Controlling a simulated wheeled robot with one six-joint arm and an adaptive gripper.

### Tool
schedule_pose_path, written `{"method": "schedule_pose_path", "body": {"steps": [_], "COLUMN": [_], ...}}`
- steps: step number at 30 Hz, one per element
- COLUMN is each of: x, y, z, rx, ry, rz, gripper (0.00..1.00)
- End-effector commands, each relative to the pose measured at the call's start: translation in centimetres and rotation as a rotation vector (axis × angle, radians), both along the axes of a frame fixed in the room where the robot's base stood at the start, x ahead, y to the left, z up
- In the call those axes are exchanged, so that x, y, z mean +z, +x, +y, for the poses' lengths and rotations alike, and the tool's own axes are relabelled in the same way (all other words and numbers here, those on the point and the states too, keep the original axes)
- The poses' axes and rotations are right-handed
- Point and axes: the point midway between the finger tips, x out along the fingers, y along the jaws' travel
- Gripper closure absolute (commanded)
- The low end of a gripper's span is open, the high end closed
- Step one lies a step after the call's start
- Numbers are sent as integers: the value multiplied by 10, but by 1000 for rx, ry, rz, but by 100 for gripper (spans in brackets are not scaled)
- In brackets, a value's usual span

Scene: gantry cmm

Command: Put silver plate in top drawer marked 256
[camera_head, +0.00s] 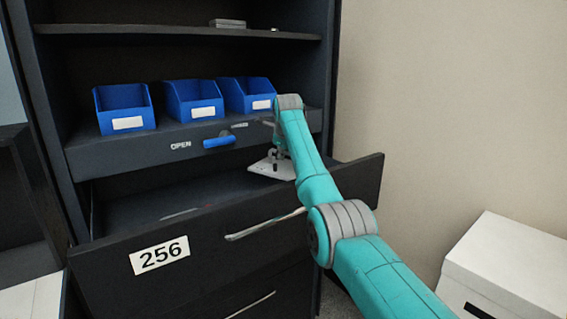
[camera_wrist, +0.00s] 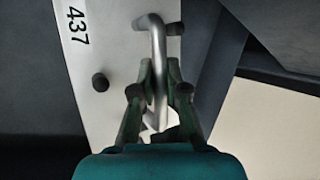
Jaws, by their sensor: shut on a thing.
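The silver plate (camera_wrist: 105,50) fills the left-centre of the wrist view. It has a label reading 437, dark knobs and a bent metal handle (camera_wrist: 158,60). My gripper (camera_wrist: 160,85) is shut on that handle. In the head view the plate (camera_head: 268,169) hangs beneath my wrist, over the right part of the open drawer (camera_head: 205,240) marked 256. The drawer is pulled out, and its inside shows left of the plate. I cannot tell whether the plate touches the drawer floor. My arm hides part of the drawer's right side.
Three blue bins (camera_head: 124,108) stand on the shelf above the drawer. Below them is a panel marked OPEN with a blue handle (camera_head: 219,141). A small grey box (camera_head: 227,23) lies on the upper shelf. A white box (camera_head: 505,265) stands at the lower right.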

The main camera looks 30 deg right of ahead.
Motion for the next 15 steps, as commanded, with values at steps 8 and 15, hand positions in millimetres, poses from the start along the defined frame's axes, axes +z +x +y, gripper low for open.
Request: {"method": "schedule_pose_path", "body": {"steps": [8, 15], "x": [-9, -32], "y": [0, 0], "z": [-4, -4], "rx": [0, 0], "ry": [-1, -2], "rz": [-3, -5], "gripper": [100, 100]}}
